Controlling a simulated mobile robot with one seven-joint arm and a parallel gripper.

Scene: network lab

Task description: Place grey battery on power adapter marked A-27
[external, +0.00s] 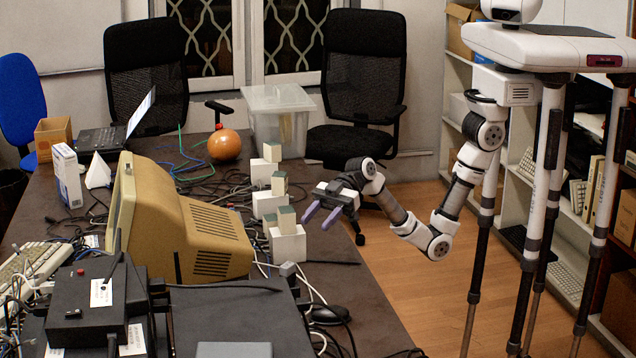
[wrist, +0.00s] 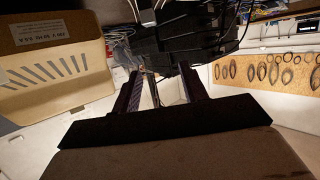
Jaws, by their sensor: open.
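My gripper (external: 320,215) is open and empty, with its purple fingers pointing down over the right edge of the table. In the wrist view its two dark fingers (wrist: 160,85) stand apart with nothing held between them. To its left stand several white blocks, which may be the power adapters: a far one (external: 262,173), a middle one (external: 268,204) and a near one (external: 288,244). Small grey-green and pale cubes sit on them, at the far (external: 272,152), middle (external: 279,183) and near (external: 286,219) ones. I cannot read any A-27 mark or tell which cube is the grey battery.
A beige monitor (external: 205,235) stands left of the blocks; it also shows in the wrist view (wrist: 55,75). Loose cables cover much of the table (external: 375,300). Black equipment (external: 95,300) fills the near left.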

